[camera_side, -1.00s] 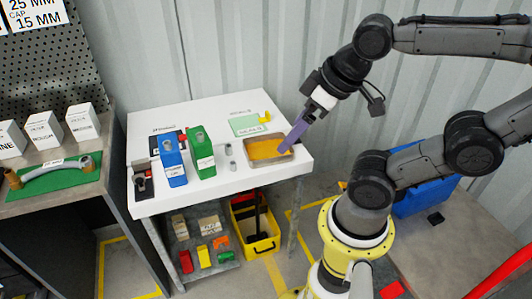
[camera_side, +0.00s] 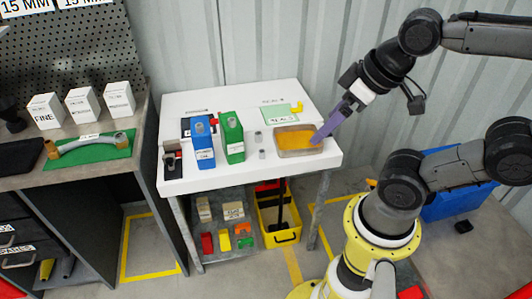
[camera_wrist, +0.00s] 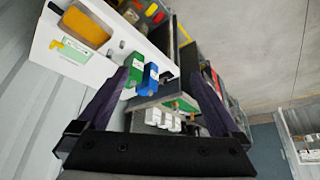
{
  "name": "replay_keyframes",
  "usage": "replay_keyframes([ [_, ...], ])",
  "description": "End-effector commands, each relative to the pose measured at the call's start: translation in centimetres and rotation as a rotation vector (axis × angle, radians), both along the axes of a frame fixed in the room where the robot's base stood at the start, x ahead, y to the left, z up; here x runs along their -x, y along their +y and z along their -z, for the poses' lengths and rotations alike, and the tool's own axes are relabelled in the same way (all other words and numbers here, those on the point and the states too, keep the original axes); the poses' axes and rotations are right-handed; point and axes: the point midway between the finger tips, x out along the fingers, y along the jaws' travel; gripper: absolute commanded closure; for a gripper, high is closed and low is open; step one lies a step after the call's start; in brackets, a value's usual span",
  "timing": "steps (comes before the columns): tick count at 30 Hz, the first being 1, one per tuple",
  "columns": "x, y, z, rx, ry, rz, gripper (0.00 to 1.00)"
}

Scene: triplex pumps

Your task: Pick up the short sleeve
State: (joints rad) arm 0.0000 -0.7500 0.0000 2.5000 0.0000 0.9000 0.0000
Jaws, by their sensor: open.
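Two small grey cylinders stand upright on the white table in the side view, right of the green block. The nearer one (camera_side: 261,154) looks shorter than the farther one (camera_side: 258,137); I take it for the short sleeve, but both are tiny. My gripper (camera_side: 320,139) has purple fingers and appears over the right edge of the orange-filled tray (camera_side: 279,152), right of the cylinders. In the wrist view my gripper (camera_wrist: 157,60) has its fingers spread with nothing between them.
A blue block (camera_side: 204,152) and a green block (camera_side: 233,138) stand left of the cylinders. A green card (camera_side: 277,114) with a yellow piece lies behind the tray. A yellow bin (camera_side: 279,238) is below. A side bench (camera_side: 60,177) holds white boxes and a curved hose.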

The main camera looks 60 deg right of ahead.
Motion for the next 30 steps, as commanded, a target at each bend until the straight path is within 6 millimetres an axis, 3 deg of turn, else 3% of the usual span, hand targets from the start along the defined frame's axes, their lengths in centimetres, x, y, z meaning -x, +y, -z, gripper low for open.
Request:
replay_keyframes([
  [14, 0.00, 0.00, 0.00, 0.000, 0.000, 0.000, 0.00],
  [20, 0.00, 0.00, 0.00, 0.000, 0.000, 0.000, 0.34],
  [30, 0.00, 0.00, -0.01, 0.010, 0.000, -0.019, 0.35],
])
